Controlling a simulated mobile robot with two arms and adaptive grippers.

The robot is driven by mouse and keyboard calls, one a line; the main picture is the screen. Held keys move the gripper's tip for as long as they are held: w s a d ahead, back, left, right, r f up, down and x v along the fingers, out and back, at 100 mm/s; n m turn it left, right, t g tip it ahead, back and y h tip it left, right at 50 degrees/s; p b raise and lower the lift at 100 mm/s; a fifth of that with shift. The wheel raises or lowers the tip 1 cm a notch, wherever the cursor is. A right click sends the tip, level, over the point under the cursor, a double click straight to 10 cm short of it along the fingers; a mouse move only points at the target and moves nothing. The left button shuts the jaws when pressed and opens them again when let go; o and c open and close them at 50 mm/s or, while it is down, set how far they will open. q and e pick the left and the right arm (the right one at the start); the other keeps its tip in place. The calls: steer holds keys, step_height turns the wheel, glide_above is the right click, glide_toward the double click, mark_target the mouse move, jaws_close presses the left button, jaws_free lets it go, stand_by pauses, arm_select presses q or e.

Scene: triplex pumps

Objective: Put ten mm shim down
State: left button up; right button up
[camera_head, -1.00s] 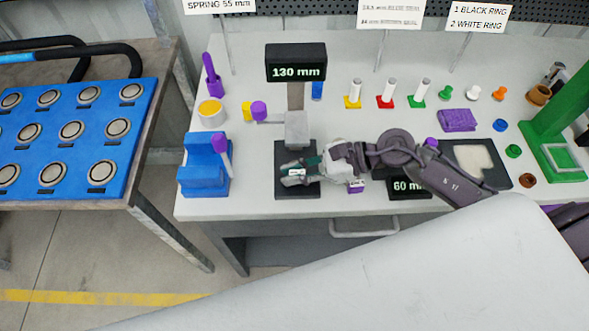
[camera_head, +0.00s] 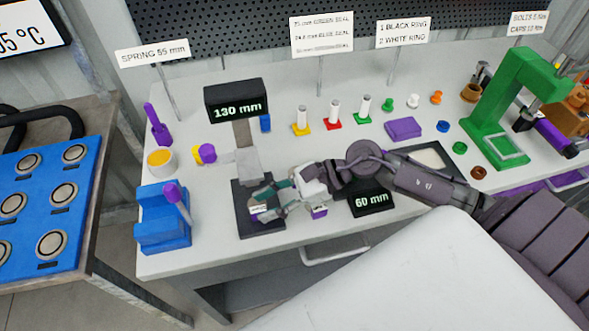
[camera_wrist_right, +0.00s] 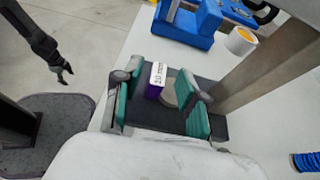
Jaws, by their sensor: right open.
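The ten mm shim (camera_wrist_right: 157,82) is a small purple block with a white label reading 10 mm. In the right wrist view it stands on the dark base of the 130 mm gauge (camera_wrist_right: 217,125), beside a round grey disc. My right gripper (camera_wrist_right: 160,98) is open, with its green-padded fingers on either side of the shim and gaps beside it. My left gripper (camera_wrist_right: 63,75) appears small at the wrist view's upper left, away from the table.
The gauge's column and 130 mm display (camera_head: 238,106) rise behind the gripper. A blue stand (camera_head: 163,232) with a purple-handled tool is to the left. A 60 mm display (camera_head: 370,201) is to the right, with a small purple block (camera_head: 319,212) near the gripper.

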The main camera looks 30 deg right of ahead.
steer(key=b+v, duration=0.1)
steer(key=v, duration=0.6)
steer(key=shift+s+d+f, duration=0.1)
steer(key=shift+f, duration=0.1)
steer(key=shift+v, duration=1)
